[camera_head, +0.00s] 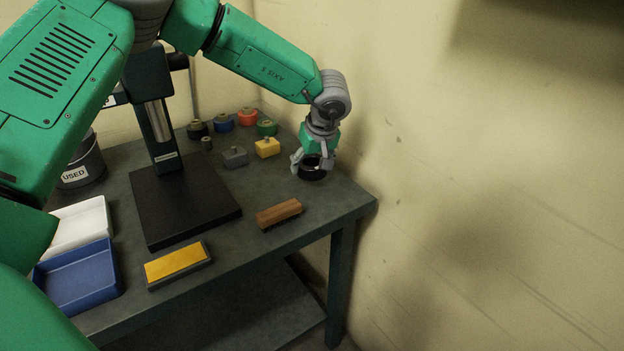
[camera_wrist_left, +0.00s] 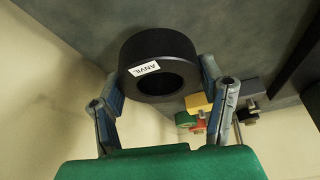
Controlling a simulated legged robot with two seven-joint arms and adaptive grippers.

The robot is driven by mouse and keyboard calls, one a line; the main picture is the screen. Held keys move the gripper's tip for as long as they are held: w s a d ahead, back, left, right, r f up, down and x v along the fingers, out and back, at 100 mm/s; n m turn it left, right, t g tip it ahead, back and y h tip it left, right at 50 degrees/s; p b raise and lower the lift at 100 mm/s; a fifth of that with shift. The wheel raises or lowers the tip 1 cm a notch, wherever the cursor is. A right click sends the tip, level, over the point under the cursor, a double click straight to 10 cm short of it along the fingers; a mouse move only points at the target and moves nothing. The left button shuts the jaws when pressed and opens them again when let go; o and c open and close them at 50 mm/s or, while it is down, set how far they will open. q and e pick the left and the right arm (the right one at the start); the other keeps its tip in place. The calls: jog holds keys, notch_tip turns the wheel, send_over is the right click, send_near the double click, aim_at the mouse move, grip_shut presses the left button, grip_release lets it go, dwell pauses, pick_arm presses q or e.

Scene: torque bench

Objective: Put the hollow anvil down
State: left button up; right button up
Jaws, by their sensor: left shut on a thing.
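The hollow anvil (camera_head: 312,175) is a short black ring over the right end of the grey bench (camera_head: 240,240). It fills the top middle of the left wrist view (camera_wrist_left: 152,46), where a white label on it reads ANVIL. My left gripper (camera_head: 311,164) is shut on it, with one finger on either side of the ring. I cannot tell whether the ring's underside touches the bench or hangs just above it. My right gripper is not in view.
A yellow weight (camera_head: 267,148) and a grey weight (camera_head: 235,157) stand left of the anvil, with several coloured pieces behind. A wooden brush (camera_head: 279,214) lies in front. A black press base (camera_head: 185,205) stands further left. The wall is close on the right.

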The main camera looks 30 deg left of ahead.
aim_at(311, 184)
pick_arm(q)
notch_tip(311, 184, down, 4)
jog(key=shift+d+r+b, duration=0.1)
jog(key=shift+d+b, duration=0.05)
jog(key=shift+b, duration=0.25)
jog(key=shift+d, duration=0.25)
jog(key=shift+d+r, duration=0.1)
jog(key=shift+d, duration=0.15)
jog(key=shift+a, duration=0.15)
jog(key=o, duration=1.7)
jog(key=shift+a+f, duration=0.2)
jog(key=shift+f, duration=0.05)
jog(key=shift+c, duration=0.2)
jog(key=shift+a+f, duration=0.1)
jog(key=shift+a, duration=0.15)
jog(key=shift+d+r, duration=0.2)
jog(key=shift+r, duration=0.05)
jog(key=p+v, duration=0.2)
jog(key=v, duration=1)
jog(key=shift+d, duration=0.2)
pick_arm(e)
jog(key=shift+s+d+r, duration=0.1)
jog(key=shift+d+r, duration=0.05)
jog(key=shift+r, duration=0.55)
